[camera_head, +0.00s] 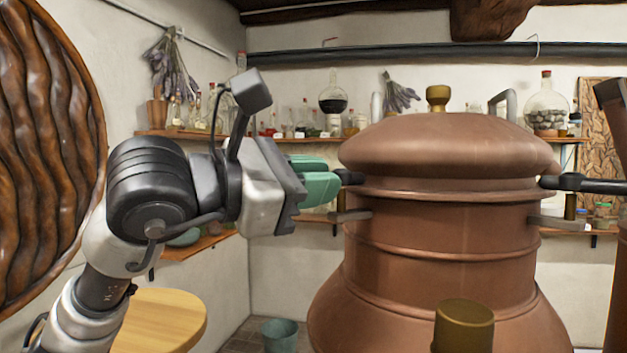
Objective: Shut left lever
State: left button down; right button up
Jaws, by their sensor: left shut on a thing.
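The large copper still (440,240) stands at the centre right, its domed lid (450,148) seated on top. The left lever (349,177) is at the lid's left edge; only its short black end by the copper shows. My left gripper (322,184), with green fingers, reaches in from the left at the lid's height. It is shut on the left lever, and the fingers hide most of it. A similar black lever (590,185) sticks out at the lid's right side. My right gripper is not in view.
A flat metal bracket (351,215) juts from the still below my gripper. A round wooden table (165,315) and a teal bucket (280,334) stand low at the left. Shelves with bottles (190,134) line the back wall. A brass knob (464,325) is at the front.

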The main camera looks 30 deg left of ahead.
pick_arm(q)
jog(key=c, duration=1.1)
grip_release()
jog(key=b+v, duration=0.3)
jog(key=v, duration=0.8)
jog(key=shift+d, duration=0.1)
